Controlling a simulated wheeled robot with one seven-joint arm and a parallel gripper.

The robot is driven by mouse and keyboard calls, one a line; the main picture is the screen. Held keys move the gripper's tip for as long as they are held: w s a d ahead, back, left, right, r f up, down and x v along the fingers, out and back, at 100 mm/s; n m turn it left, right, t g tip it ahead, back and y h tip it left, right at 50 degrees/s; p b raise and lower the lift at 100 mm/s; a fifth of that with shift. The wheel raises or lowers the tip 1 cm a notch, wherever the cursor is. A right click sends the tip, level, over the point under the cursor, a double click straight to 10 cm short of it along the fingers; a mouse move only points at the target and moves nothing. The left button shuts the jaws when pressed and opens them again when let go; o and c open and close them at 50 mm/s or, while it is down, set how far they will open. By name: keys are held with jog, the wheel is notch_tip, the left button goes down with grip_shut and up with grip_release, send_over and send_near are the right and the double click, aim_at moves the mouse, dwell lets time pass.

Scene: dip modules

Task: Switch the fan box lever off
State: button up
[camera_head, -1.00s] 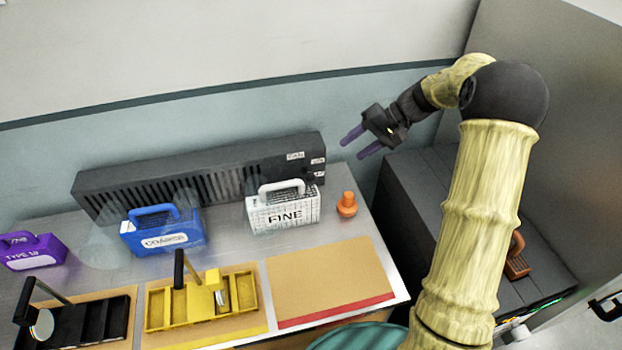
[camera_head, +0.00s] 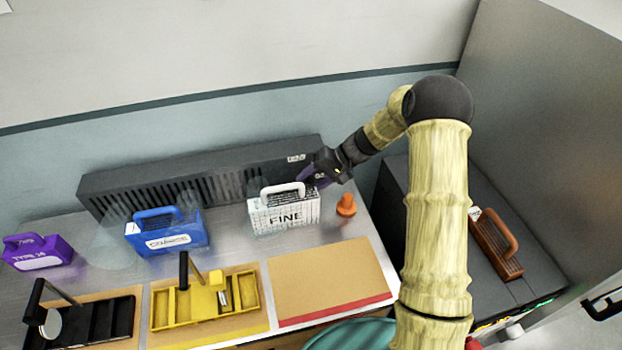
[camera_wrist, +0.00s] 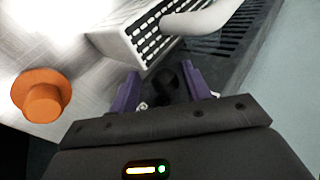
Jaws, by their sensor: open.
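The fan box (camera_head: 130,190) is a long dark slotted box along the back wall, with a small white label near its right end. My gripper (camera_head: 307,180) is at that right end, just behind and right of the white FINE cartridge. In the wrist view my gripper (camera_wrist: 160,92) has its two purple fingers apart, with a dark round-ended knob (camera_wrist: 165,82) showing between them. It looks like the lever, but its on or off position cannot be told. In the head view the gripper hides that spot.
The white FINE cartridge (camera_head: 285,217) stands very close to my fingers; its handle also shows in the wrist view (camera_wrist: 200,20). An orange knobbed piece (camera_head: 346,205) stands to the right. Blue (camera_head: 165,238) and purple (camera_head: 40,254) cartridges stand left. A bare tan mat (camera_head: 328,277) lies in front.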

jog(key=shift+a+f, duration=0.2)
jog(key=shift+a, duration=0.1)
grip_shut()
jog(key=shift+f, duration=0.1)
